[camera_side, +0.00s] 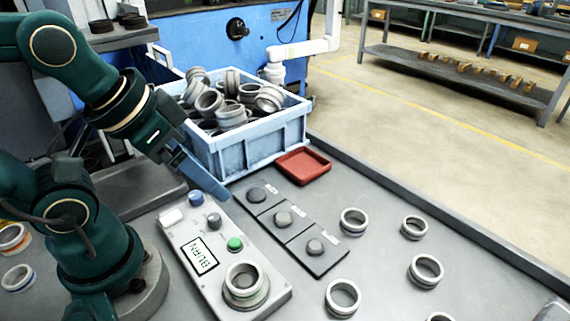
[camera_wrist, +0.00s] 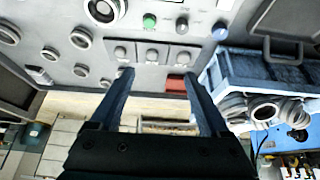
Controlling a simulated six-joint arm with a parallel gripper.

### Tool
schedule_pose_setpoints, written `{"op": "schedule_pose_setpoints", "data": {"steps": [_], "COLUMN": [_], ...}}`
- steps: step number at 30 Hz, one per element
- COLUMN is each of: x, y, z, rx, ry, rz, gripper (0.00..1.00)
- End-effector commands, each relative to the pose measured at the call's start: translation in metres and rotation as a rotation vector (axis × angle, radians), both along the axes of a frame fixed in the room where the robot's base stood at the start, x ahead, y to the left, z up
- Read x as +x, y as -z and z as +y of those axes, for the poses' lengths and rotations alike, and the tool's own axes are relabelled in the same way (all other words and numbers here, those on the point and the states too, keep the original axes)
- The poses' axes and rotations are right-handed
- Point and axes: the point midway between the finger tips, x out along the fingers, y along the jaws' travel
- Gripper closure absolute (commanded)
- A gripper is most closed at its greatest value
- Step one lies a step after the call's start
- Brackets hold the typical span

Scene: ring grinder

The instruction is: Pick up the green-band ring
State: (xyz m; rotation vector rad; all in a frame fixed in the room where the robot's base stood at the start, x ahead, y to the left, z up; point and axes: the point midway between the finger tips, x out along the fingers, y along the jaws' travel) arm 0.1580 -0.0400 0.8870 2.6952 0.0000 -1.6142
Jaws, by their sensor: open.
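Several grey metal rings stand on the table at the right in the side view. One ring (camera_side: 342,299) near the front edge seems to carry a faint greenish band, but I cannot tell for sure that it is the green-band ring. My gripper (camera_side: 214,188) is at the left, above the table between the blue crate and the button panel, well apart from the loose rings. In the wrist view my gripper (camera_wrist: 158,74) has its two fingers spread with nothing between them.
A blue crate (camera_side: 253,150) full of rings stands behind, with a red tray (camera_side: 303,166) beside it. A panel (camera_side: 190,238) with buttons holds a ring (camera_side: 246,279). A dark strip with three knobs (camera_side: 283,218) lies alongside. Orange-band (camera_side: 14,237) and blue-band (camera_side: 18,278) rings lie far left.

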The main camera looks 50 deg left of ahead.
Motion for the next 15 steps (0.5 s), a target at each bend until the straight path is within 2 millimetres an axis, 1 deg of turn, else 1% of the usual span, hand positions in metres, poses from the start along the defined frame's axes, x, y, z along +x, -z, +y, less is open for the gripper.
{"op": "schedule_pose_setpoints", "data": {"steps": [5,8,11,15], "x": [0.000,0.004,0.009,0.014], "y": [-0.001,-0.005,-0.003,0.008], "z": [0.000,-0.002,-0.012,-0.036], "rx": [0.000,0.002,0.005,0.023], "ry": [0.001,0.016,0.075,0.211], "rz": [0.000,0.011,0.067,0.189], "gripper": [0.20,0.20,0.20,0.20]}}
